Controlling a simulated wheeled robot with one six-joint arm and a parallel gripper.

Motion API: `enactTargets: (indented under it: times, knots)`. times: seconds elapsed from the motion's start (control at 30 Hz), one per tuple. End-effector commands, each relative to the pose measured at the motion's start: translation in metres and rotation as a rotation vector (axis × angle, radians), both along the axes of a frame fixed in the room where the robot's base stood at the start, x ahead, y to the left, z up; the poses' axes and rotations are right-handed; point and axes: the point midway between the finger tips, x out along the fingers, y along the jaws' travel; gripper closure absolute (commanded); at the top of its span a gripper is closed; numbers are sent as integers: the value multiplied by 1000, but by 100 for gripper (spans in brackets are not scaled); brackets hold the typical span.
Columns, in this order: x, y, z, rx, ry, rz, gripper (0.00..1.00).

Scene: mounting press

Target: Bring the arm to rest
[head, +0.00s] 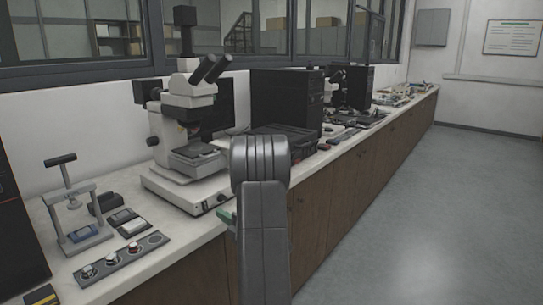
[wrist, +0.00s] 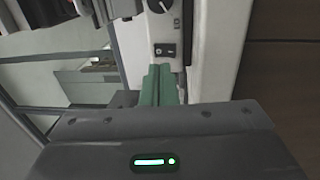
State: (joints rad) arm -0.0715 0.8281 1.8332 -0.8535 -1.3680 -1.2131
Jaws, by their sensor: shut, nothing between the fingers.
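My arm stands upright in the middle front of the head view and hides most of my gripper. Only a bit of the green fingers (head: 227,217) shows to its left, by the counter's front edge. In the wrist view my gripper (wrist: 160,84) has its two green fingers together, with nothing between them. The fingers point toward the white microscope base (wrist: 199,50) with its dark switch and knob. I cannot tell how wide the gap to it is.
A white microscope (head: 186,115) stands on the counter (head: 130,182). At left are a small hand press (head: 77,238) and a tray (head: 124,259) with several small round pieces. Black computer cases (head: 287,98) stand farther back. The grey floor (head: 430,200) at right is clear.

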Motion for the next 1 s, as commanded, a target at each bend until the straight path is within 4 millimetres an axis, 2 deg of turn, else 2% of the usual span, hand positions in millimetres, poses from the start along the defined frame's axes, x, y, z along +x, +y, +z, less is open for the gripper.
enactTargets:
  times: [0.2,0.4,0.8,1.0]
  knots:
    - [-19,-26,-5,4,-2,-5,100]
    - [-27,-35,-6,2,-2,-2,100]
    - [-26,-34,-5,2,-2,-1,100]
    - [-14,-17,-2,3,-3,2,100]
